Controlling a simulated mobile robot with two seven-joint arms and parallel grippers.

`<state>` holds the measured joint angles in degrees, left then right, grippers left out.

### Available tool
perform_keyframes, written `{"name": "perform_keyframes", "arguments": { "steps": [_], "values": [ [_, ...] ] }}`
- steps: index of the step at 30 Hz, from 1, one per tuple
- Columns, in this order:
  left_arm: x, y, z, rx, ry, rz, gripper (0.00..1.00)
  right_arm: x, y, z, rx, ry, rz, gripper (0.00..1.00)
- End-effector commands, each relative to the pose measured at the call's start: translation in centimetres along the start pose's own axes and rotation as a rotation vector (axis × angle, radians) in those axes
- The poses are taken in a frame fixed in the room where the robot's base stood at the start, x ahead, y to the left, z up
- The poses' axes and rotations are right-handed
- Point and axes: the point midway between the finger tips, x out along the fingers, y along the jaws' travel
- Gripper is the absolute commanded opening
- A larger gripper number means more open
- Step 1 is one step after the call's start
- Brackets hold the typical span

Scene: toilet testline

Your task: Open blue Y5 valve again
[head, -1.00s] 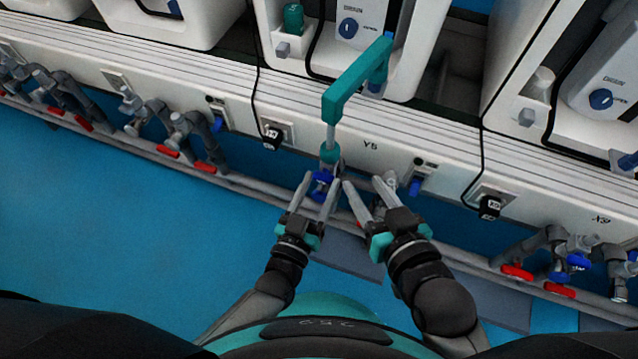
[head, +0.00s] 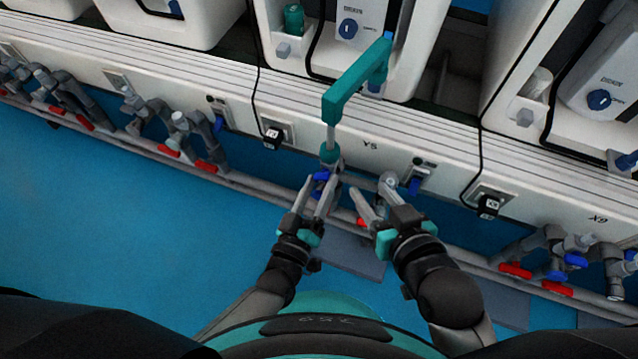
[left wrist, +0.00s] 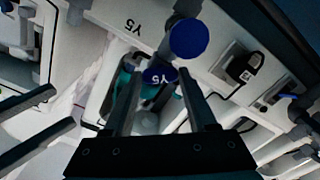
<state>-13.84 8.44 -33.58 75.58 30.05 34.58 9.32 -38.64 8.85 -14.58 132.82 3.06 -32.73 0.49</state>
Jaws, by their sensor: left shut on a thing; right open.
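The blue Y5 valve handle (head: 321,177) sits on the grey pipework below the Y5 label (head: 370,144), under a teal upright fitting. My left gripper (head: 319,191) is shut on this handle, and its fingers partly hide it. In the left wrist view, the blue handle (left wrist: 159,75) shows between the fingertips, beside a round blue part (left wrist: 188,39). The handle's exact angle is hard to tell. My right gripper (head: 370,196) is open and empty, just right of the valve. Its fingers also show at the left edge of the left wrist view (left wrist: 28,115).
A red handle (head: 362,221) lies close to my right gripper. A grey capped pipe (head: 389,181) stands behind it. White panel and appliances block the back; blue floor (head: 150,240) is free at left.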

Motion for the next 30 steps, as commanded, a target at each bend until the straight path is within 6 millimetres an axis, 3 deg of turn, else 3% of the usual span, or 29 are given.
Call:
{"name": "perform_keyframes", "arguments": {
  "steps": [9,10,17,30],
  "values": [
    [-0.1,-0.03,0.14,0.0,-0.004,-0.001,0.02,0.0,0.04,-0.04,0.0,0.001,0.001,0.5],
    [-0.1,-0.03,0.14,0.001,-0.004,-0.001,0.61,0.0,0.04,-0.04,0.0,0.001,0.001,0.5],
    [-0.06,-0.02,0.08,0.001,-0.002,0.0,0.87,0.0,0.04,-0.08,0.0,0.002,0.001,0.5],
    [0.0,-0.09,-0.04,0.001,-0.001,0.0,0.88,0.02,0.07,-0.19,-0.002,0.0,0.001,0.5]
  ]
}}
